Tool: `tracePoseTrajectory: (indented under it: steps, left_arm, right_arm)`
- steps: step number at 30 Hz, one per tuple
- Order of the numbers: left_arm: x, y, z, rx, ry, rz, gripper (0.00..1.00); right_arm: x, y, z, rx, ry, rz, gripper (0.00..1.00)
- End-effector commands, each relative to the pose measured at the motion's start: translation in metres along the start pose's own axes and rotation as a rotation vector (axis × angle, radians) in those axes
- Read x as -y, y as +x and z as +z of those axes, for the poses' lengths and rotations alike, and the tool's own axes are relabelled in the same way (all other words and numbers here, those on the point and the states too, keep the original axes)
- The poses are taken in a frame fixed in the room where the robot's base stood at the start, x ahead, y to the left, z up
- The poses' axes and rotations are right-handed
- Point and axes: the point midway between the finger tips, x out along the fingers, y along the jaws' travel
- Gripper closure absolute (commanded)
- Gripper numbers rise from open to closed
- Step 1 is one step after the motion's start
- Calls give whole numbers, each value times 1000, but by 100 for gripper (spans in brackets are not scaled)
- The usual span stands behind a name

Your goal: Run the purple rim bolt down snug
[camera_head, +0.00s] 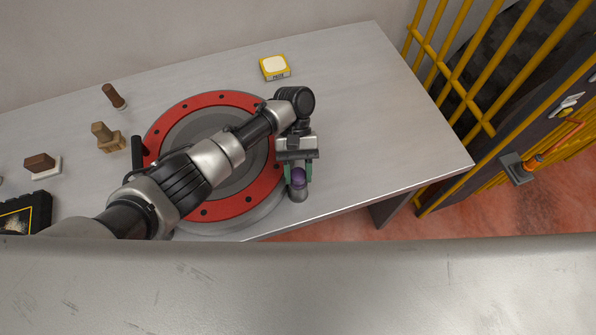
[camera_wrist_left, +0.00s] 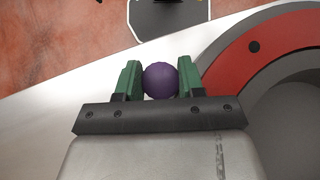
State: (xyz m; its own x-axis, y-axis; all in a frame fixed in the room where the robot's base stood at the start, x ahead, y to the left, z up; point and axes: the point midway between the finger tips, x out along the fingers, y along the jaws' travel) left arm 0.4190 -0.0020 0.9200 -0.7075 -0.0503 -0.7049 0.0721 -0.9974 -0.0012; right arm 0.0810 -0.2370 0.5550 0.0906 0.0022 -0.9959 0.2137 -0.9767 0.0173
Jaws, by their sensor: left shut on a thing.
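The purple bolt (camera_head: 298,177) is between the fingers of my left gripper (camera_head: 297,180), near the table's front edge. The left wrist view shows its round purple head (camera_wrist_left: 160,80) with a green finger on each side; my left gripper (camera_wrist_left: 160,82) is shut on it. A grey part shows just below the purple head in the head view. The red rim (camera_head: 207,213) with dark holes lies on the table, partly hidden under my left arm. The bolt is beside the rim, to its right, not over the red ring. My right gripper is not in view.
The grey table (camera_head: 370,110) is clear at the right. A yellow box (camera_head: 274,67) sits at the back. A brown peg (camera_head: 114,96), a wooden block (camera_head: 107,137) and a brown-and-white block (camera_head: 42,165) stand left. A yellow barred fence (camera_head: 470,100) is beyond the right edge.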

Motion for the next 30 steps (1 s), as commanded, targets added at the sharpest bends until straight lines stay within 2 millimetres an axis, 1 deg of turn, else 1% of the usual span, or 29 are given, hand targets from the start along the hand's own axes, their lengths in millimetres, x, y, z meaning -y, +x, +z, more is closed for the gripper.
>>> tracePoseTrajectory:
  steps: [1, 12, 19, 30]
  left_arm:
    - [-2, -3, 1, -3, 30, -27, 85]
    - [-2, -4, 2, -5, 191, -190, 85]
    - [-1, -4, 1, -6, 234, -233, 85]
    - [-2, -4, 1, -7, 246, -242, 85]
  right_arm:
    - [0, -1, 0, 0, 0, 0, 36]
    - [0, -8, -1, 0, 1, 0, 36]
    - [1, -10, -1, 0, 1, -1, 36]
    - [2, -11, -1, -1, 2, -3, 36]
